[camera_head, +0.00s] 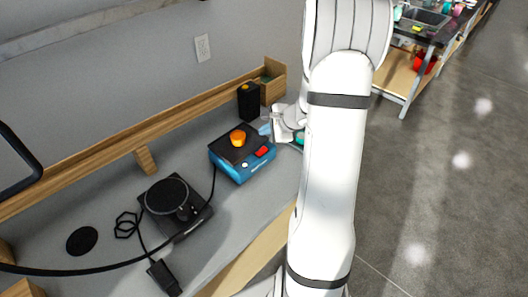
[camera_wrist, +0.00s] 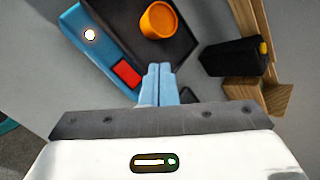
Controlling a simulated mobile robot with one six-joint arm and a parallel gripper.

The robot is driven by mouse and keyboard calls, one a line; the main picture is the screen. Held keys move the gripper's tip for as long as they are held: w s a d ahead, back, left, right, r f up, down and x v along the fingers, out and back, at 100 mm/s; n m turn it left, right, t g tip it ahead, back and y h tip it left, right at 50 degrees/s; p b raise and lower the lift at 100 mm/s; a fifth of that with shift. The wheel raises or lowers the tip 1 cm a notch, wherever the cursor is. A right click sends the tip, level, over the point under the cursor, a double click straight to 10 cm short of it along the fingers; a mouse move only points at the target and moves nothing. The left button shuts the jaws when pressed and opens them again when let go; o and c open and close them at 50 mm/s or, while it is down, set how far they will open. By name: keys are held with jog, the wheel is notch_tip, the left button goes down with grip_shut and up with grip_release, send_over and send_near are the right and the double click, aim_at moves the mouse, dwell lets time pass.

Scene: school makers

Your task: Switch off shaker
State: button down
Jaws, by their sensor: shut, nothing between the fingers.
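The shaker (camera_head: 229,169) is a blue box with a dark top plate on the grey bench. An orange cup (camera_head: 238,138) stands on the plate. A red rocker switch (camera_head: 262,152) and a round white knob or light (camera_head: 244,165) are on its front face. In the wrist view the red switch (camera_wrist: 127,73) lies just left of my gripper's (camera_wrist: 159,68) light-blue fingertips, and the white spot (camera_wrist: 90,35) looks bright. My gripper is shut and empty, beside the shaker's right end in the head view (camera_head: 265,130). I cannot tell whether the fingers touch the shaker.
A black box with a yellow top (camera_head: 249,101) and a wooden holder (camera_head: 272,80) stand behind my gripper. A black device with a round plate (camera_head: 168,196) and cables lie left of the shaker. The bench's wooden back rail (camera_head: 110,149) runs along the wall.

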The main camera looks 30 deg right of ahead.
jog(key=b, duration=0.2)
send_over(262, 151)
jog(key=s+d, duration=0.1)
notch_tip(262, 151, down, 5)
jog(key=shift+d+r, duration=0.15)
jog(key=shift+r, duration=0.05)
jog(key=shift+d+f+b, duration=0.1)
jog(key=shift+f+b, duration=0.6)
jog(key=shift+b, duration=0.35)
dwell(0.7)
jog(key=shift+w+f+b, duration=0.15)
jog(key=shift+f+b, duration=0.25)
jog(key=shift+b, duration=0.25)
jog(key=shift+d+f+b, duration=0.1)
jog(key=shift+f+b, duration=0.15)
jog(key=shift+b, duration=0.15)
dwell(0.3)
jog(key=shift+r, duration=0.1)
jog(key=shift+r+p, duration=0.3)
jog(key=shift+r, duration=0.3)
